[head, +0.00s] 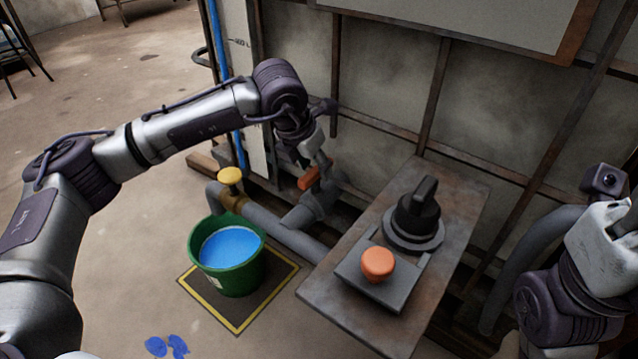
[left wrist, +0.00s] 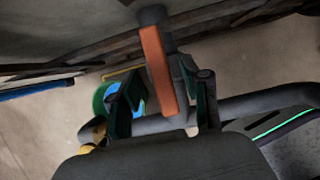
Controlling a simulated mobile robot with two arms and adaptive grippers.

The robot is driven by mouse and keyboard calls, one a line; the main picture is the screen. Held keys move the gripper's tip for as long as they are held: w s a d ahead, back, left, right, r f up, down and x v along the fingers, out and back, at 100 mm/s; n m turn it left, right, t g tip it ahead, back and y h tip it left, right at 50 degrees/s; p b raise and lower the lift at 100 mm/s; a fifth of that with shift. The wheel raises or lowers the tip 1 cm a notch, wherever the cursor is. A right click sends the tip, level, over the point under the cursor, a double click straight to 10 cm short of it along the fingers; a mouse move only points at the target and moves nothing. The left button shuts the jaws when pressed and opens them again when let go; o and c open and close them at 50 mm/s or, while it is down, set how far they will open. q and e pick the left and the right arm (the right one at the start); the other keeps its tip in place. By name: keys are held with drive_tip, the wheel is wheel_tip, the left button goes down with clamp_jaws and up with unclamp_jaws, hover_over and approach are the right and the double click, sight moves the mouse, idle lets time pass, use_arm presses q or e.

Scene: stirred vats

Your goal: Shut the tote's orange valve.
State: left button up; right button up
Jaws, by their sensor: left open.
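The orange valve handle (head: 309,179) sits on the grey pipework low beside the caged wall, right of the yellow valve. My left gripper (head: 318,160) is just above and behind it in the head view, its fingers partly hidden. In the left wrist view the orange handle (left wrist: 158,72) is a long bar pointing down the picture. Its lower end reaches between the spread fingertips of my left gripper (left wrist: 163,95), with a gap on each side. The gripper is open and holds nothing. My right arm shows at the right edge, but its fingers are out of view.
A yellow valve (head: 230,176) is left on the pipe, above a green bucket (head: 228,275) of blue liquid. A rusty plate (head: 455,205) carries a black knob (head: 418,213) and an orange button (head: 378,263). Open floor lies left; blue spills (head: 168,346) are at front.

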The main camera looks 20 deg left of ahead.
sight(316, 169)
use_arm(q)
drive_tip(key=b+x, duration=0.1)
drive_tip(key=x, duration=0.3)
drive_tip(key=shift+w+f, duration=0.1)
drive_tip(key=shift+f, duration=0.05)
drive_tip(key=shift+c, duration=0.2)
clamp_jaws()
